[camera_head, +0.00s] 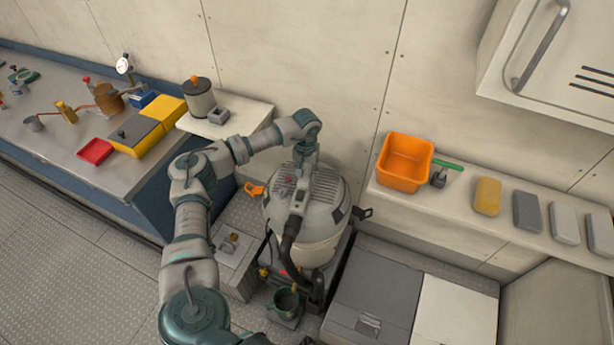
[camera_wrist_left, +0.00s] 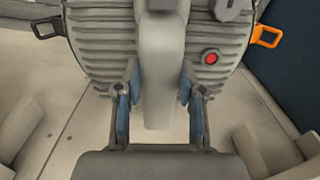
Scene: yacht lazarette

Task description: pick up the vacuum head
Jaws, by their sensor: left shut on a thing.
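The vacuum head (camera_head: 279,213) is a grey ribbed dome on top of the pale vacuum drum (camera_head: 322,252). In the left wrist view the ribbed head (camera_wrist_left: 103,50) fills the top, with a red button on its right. My left gripper (camera_head: 301,187) points down at the top of the head. In the left wrist view its two blue-padded fingers (camera_wrist_left: 160,110) flank the head's grey central handle bar (camera_wrist_left: 162,60) and are shut on it. I cannot tell whether the head is raised off the drum. My right gripper is not in view.
An orange latch (camera_head: 254,189) sticks out left of the vacuum and a black latch (camera_head: 363,212) right. A dark hose (camera_head: 291,235) hangs in front. An orange bin (camera_head: 405,162) stands on the right shelf (camera_head: 450,210). A workbench (camera_head: 60,125) with tools lies left.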

